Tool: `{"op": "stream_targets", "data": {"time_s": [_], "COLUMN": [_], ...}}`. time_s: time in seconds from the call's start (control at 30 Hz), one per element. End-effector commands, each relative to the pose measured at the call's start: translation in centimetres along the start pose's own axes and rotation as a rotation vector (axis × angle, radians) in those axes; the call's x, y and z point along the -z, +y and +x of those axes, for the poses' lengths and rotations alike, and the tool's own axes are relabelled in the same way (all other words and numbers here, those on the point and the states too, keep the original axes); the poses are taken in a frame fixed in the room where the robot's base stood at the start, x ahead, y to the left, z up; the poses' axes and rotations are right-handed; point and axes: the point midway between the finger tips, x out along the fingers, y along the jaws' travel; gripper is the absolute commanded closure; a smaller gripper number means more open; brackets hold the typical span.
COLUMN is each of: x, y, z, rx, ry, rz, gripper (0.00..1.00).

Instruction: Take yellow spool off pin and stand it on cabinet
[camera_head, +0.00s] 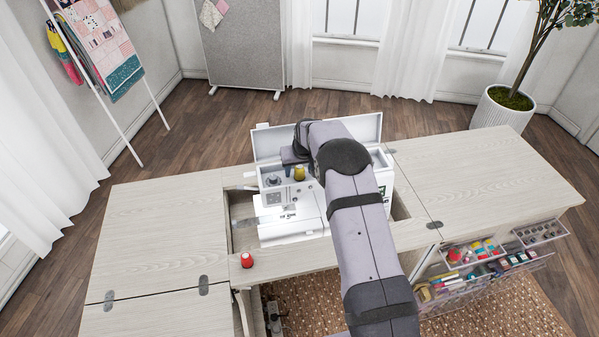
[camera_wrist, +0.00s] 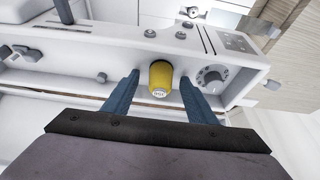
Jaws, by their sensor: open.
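The yellow spool (camera_head: 299,174) is on the sewing machine (camera_head: 290,218), at the front of its top. In the wrist view the yellow spool (camera_wrist: 160,77) lies between the two blue fingers of my gripper (camera_wrist: 158,82), with a gap on each side. The gripper is open and not touching the spool as far as I can see. The pin under the spool is hidden. The cabinet (camera_head: 165,225) has a pale wooden top spread to both sides of the machine. In the head view my arm covers part of the machine.
A red spool (camera_head: 247,260) stands on the cabinet front strip, left of my arm. A dial (camera_wrist: 211,78) on the machine sits close to the right finger. The machine's raised lid (camera_head: 275,140) stands behind. The left and right cabinet tops are clear.

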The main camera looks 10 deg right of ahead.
Motion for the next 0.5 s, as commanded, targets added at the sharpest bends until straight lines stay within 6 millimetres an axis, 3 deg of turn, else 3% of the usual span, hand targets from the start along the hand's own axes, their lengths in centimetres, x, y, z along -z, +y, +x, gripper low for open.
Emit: {"op": "stream_targets", "data": {"time_s": [0.07, 0.23, 0.5], "x": [0.01, 0.00, 0.03], "y": [0.00, 0.00, 0.00], "z": [-0.01, -0.03, -0.06], "rx": [0.000, 0.000, 0.000], "ry": [0.000, 0.000, 0.000], "rz": [0.000, 0.000, 0.000], "gripper": [0.53, 0.92, 0.92]}}
